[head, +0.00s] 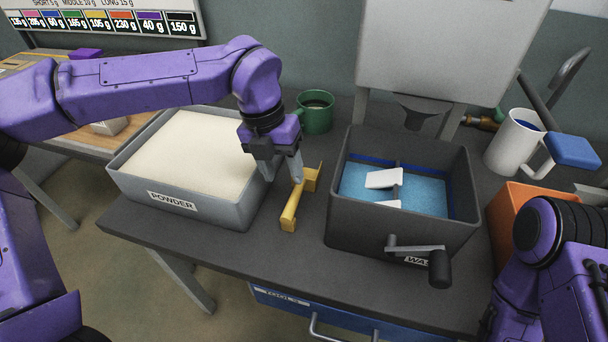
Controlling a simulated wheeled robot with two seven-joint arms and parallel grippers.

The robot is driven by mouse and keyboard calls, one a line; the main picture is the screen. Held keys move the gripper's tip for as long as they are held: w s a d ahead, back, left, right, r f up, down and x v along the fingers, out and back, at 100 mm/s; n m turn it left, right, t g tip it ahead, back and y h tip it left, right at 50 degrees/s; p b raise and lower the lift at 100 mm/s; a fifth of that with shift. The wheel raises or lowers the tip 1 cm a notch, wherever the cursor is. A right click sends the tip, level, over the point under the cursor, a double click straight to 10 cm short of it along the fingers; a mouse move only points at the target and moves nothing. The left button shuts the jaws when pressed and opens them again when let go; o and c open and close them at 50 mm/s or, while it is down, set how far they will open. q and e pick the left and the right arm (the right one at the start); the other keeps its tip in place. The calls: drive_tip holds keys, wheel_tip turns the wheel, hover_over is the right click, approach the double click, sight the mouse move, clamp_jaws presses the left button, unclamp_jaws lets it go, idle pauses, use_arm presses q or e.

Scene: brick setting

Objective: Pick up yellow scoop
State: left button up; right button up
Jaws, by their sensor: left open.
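The yellow scoop (290,211) lies on the dark tabletop between the grey powder bin and the dark crank box. Its handle points toward the front edge and its wider end is at the back. My left gripper (282,172) points down at the scoop's left side, close to its middle. Its fingers are open, and part of the scoop is hidden behind one finger. I cannot tell whether a finger touches it. My right arm shows at the lower right, but its gripper is out of view.
The powder bin (150,196) full of pale powder is left of the scoop. The dark box (350,222) with blue water and a crank (438,262) is on the right. A green mug (316,114) stands behind. A white mug (508,148) and an orange container (508,206) are further right.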

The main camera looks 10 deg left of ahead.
sight(291, 201)
use_arm(q)
drive_tip(key=f, duration=0.3)
drive_tip(key=d+f, duration=0.1)
drive_tip(key=f, duration=0.6)
drive_tip(key=shift+s+d, duration=0.15)
drive_tip(key=shift+d, duration=0.25)
drive_tip(key=shift+r, duration=0.1)
clamp_jaws()
